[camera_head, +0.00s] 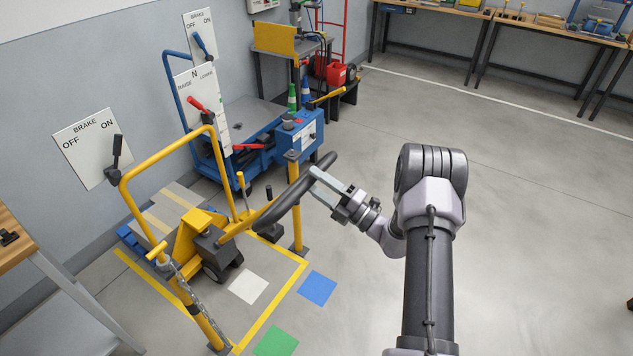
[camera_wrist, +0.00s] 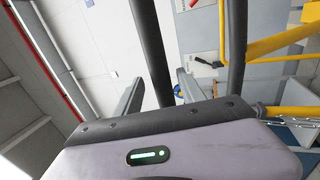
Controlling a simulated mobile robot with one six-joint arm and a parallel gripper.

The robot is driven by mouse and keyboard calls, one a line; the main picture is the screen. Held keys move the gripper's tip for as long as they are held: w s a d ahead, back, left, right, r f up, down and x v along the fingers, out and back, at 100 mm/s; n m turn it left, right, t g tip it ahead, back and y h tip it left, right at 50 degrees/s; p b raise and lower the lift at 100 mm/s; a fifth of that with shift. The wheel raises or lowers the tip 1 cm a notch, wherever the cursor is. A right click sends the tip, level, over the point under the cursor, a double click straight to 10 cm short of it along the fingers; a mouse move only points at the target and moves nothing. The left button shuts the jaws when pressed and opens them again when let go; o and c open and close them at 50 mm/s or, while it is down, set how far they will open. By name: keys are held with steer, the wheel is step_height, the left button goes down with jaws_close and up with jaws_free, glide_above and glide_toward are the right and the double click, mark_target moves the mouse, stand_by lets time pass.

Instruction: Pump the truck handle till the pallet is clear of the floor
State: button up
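The yellow pallet truck (camera_head: 188,232) stands low at left. Its handle (camera_head: 290,197) ends in a long black loop that leans out to the right, toward my arm. A pallet (camera_head: 128,236), blue at its edge, with a grey, yellow-striped load (camera_head: 172,207), lies behind the truck; I cannot tell its gap to the floor. My gripper (camera_head: 319,184) is at the right side of the black loop. In the wrist view, one black loop bar (camera_wrist: 150,50) passes between its two spread fingers (camera_wrist: 158,92), and the other bar (camera_wrist: 235,45) is outside them.
A yellow rail (camera_head: 123,190) with a chain stands in front of the truck, and a yellow post (camera_head: 297,215) stands beside the handle. Signs with levers are on the left: black brake (camera_head: 116,150), red raise/lower (camera_head: 196,106), blue brake (camera_head: 201,44). Floor at right is clear.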

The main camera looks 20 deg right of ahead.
steer(key=shift+f, duration=0.1)
steer(key=p+v, duration=0.3)
steer(key=v, duration=1.4)
steer(key=shift+s, duration=0.2)
steer(key=shift+d, duration=0.1)
